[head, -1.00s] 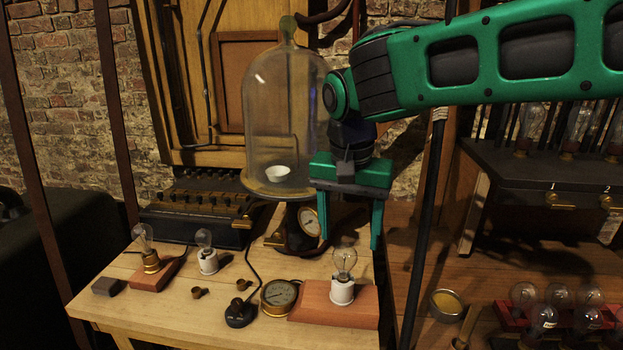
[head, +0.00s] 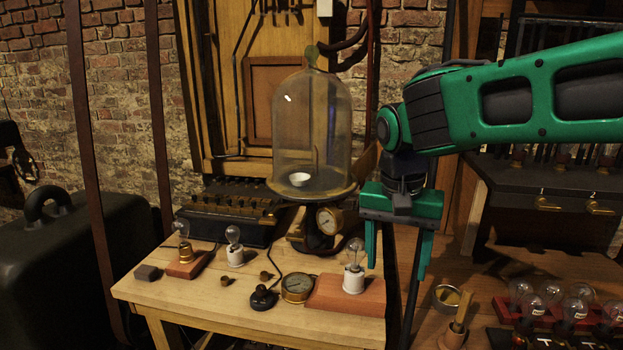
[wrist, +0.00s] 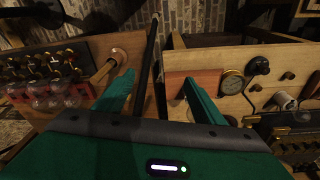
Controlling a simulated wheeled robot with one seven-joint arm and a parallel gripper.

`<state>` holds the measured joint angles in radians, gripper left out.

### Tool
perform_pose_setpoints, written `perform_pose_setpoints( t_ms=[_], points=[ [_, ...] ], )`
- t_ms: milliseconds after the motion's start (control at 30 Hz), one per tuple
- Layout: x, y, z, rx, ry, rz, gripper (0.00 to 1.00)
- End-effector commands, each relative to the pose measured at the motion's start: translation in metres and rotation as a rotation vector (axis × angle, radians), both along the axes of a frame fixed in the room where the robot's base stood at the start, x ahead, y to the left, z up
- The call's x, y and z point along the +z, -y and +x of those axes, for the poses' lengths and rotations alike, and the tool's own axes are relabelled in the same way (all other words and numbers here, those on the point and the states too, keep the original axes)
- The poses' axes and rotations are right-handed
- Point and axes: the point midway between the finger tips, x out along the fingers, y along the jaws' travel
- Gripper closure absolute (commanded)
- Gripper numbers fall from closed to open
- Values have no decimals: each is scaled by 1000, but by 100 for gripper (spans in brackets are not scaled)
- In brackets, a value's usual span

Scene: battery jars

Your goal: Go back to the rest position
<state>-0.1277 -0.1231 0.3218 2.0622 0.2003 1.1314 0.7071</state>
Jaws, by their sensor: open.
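My gripper (head: 397,250) is green, open and empty, pointing down in the head view. It hangs at the right edge of the wooden table (head: 200,308), to the right of a bulb in a white socket (head: 353,278) on a reddish wood block (head: 335,297). In the wrist view my gripper's two fingers (wrist: 155,90) stand apart with nothing held, and a dark pole (wrist: 147,60) shows between them. The reddish block (wrist: 195,82) is close to the right finger there.
A glass bell jar (head: 310,130) with a small white dish stands behind the block. A gauge (head: 297,288) and smaller bulbs (head: 233,245) sit on the table. Several bulbs in a red rack (head: 560,312) are at lower right. A black case (head: 80,260) stands left.

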Motion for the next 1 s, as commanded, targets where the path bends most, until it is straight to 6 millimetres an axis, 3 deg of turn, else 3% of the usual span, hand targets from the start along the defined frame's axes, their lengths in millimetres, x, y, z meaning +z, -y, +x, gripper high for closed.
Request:
perform_pose_setpoints(
  t_ms=[233,367,500,600,800,1000],
  points=[
    [-8,72,-19,-34,-14,-20,37],
    [-17,121,-42,-58,-31,-24,37],
    [-35,186,-90,-92,-60,-9,37],
    [-52,221,-133,-110,-79,20,37],
    [-80,249,-195,-119,-91,83,37],
    [-88,252,-211,-115,-92,103,37]
  ],
)
